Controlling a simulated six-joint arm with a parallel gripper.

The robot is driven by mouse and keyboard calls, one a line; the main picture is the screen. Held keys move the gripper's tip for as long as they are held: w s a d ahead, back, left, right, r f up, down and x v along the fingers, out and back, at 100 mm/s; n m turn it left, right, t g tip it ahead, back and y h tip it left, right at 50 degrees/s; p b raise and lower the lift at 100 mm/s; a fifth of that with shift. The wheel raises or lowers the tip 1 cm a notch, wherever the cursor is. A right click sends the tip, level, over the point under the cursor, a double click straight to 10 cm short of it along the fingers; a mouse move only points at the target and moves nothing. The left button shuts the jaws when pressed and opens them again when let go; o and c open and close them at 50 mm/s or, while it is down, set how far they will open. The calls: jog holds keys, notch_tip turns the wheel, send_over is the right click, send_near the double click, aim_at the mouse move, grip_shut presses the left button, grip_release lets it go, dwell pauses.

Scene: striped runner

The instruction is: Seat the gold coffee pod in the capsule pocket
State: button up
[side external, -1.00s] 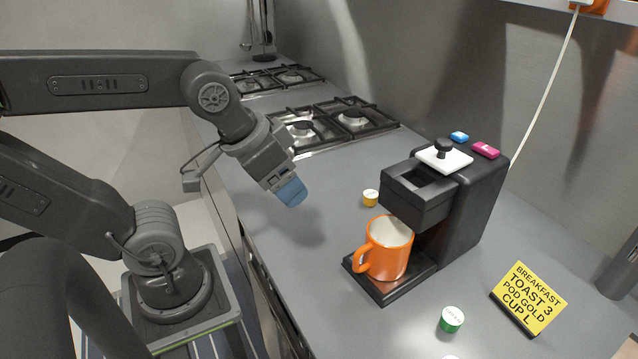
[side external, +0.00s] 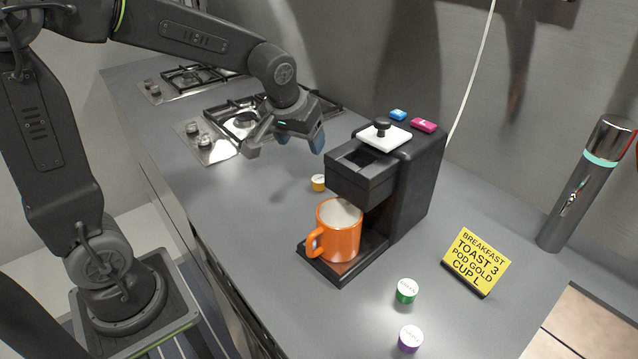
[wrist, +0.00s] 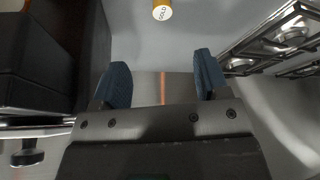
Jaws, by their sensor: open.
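The gold coffee pod (side external: 318,183) stands on the counter behind the coffee machine's left side, with a white lid. In the wrist view the pod (wrist: 162,10) is at the top edge, and its lid reads GOLD. The black coffee machine (side external: 413,185) has the capsule pocket (side external: 372,158) as a square opening in the top of its front head. My gripper (side external: 300,143) is open and empty, above the counter behind the pod. Its two blue fingertips (wrist: 162,82) are apart in the wrist view, with the pod beyond them.
An orange mug (side external: 340,235) stands on the machine's drip tray. A white lid with a black knob (side external: 385,136) and blue and pink buttons are on top. Green (side external: 406,291) and purple (side external: 410,339) pods and a yellow sign (side external: 475,262) are in front. A gas hob (side external: 235,122) lies behind.

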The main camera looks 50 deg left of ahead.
jog(key=w+a+f, duration=0.2)
jog(key=w+f, duration=0.1)
send_over(319, 179)
jog(key=s, duration=0.2)
jog(key=shift+n, duration=0.4)
jog(key=f, duration=0.7)
jog(key=shift+w+d, duration=0.2)
jog(key=shift+w, duration=0.05)
jog(key=shift+x, duration=2.85)
jog(key=shift+s+d, duration=0.15)
jog(key=shift+d, duration=0.05)
jog(key=shift+c, duration=0.4)
jog(key=c, duration=1)
